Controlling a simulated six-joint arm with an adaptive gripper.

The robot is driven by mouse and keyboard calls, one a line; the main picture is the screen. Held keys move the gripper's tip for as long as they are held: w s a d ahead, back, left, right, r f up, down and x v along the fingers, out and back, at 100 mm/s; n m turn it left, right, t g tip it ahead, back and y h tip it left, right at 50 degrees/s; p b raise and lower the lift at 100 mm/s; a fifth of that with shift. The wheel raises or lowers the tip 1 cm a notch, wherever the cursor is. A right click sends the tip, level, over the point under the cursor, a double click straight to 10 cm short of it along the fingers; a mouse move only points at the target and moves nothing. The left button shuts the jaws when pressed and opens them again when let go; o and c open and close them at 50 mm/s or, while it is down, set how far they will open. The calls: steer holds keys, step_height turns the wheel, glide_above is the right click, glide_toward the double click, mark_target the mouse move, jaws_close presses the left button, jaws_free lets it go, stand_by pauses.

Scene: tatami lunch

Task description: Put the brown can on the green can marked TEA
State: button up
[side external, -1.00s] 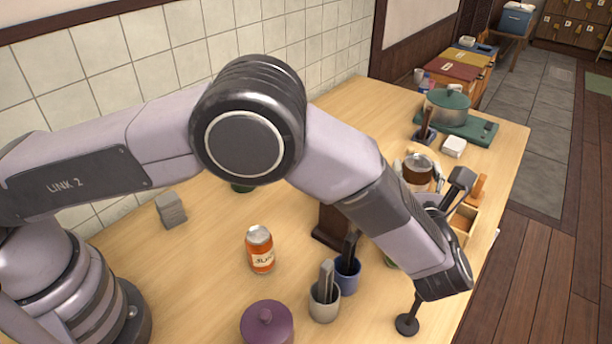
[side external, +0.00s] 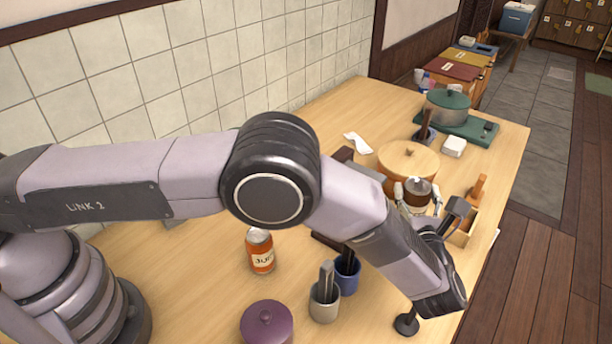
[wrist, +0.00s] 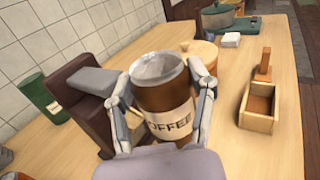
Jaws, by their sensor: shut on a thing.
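The brown can (wrist: 160,97) has a grey metal lid and a cream label reading COFFEE. My gripper (wrist: 163,78) is shut on it, with one finger on each side, and holds it upright. In the side view, the brown can (side external: 418,187) and my gripper (side external: 417,200) are over the right part of the table, in front of a round wooden tub. A green can (wrist: 42,98) stands at the left of the wrist view, apart from the brown can. Its pale marking is too small to read. My arm hides it in the side view.
A wooden box (wrist: 259,105) is at the right. An orange can (side external: 260,252), utensil cups (side external: 324,302) and a purple lidded pot (side external: 267,325) stand at the front. A lidded pot (side external: 447,108) is at the back.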

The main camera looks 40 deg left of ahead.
steer(key=shift+f, duration=0.15)
steer(key=o, duration=1)
